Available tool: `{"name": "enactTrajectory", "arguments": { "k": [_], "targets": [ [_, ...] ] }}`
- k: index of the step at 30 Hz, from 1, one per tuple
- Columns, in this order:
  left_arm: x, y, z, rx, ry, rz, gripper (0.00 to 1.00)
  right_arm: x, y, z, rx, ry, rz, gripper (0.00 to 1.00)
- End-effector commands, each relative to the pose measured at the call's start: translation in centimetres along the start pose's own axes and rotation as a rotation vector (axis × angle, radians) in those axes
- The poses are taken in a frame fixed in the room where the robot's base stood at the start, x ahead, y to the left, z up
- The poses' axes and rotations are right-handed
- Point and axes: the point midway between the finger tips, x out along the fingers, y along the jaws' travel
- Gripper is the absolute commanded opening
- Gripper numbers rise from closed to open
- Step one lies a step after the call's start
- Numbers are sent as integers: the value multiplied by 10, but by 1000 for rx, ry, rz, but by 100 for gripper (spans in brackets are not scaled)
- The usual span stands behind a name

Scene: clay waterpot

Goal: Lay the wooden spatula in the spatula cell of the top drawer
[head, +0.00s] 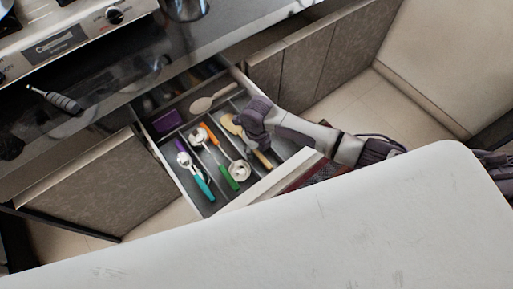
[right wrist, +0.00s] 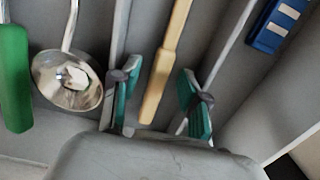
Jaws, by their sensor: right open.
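The open top drawer (head: 181,187) is split into long cells by thin dividers. A wooden spatula (head: 229,124) lies in a cell right of the ladles, its pale handle running toward the drawer front. My right gripper (head: 251,128) is down over this cell and hides part of the spatula. In the right wrist view, the open green-padded fingers (right wrist: 158,82) stand on either side of the wooden handle (right wrist: 160,75), with a gap on both sides. A second pale wooden utensil (head: 212,99) lies crosswise in the back of the drawer. My left gripper is not in view.
A purple item (head: 167,120) lies at the back left. A blue item (right wrist: 277,25) lies right of my fingers. A white surface (head: 330,235) spans the foreground.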

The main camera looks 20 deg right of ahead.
Motion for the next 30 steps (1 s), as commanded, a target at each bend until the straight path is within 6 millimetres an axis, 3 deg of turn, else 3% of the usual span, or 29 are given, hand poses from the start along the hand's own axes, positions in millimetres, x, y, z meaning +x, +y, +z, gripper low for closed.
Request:
{"name": "enactTrajectory", "arguments": {
  "k": [4, 8, 21, 30],
  "targets": [
    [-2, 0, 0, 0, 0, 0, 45, -3, 0, 0, 0, 0, 0, 45],
    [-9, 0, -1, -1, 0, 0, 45, -18, 0, 1, -1, -3, 1, 45],
    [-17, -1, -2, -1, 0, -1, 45, -109, 0, 1, -2, -4, 0, 45],
    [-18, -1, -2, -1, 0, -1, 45, -132, 0, 1, 0, -1, 0, 45]
  ]
}}
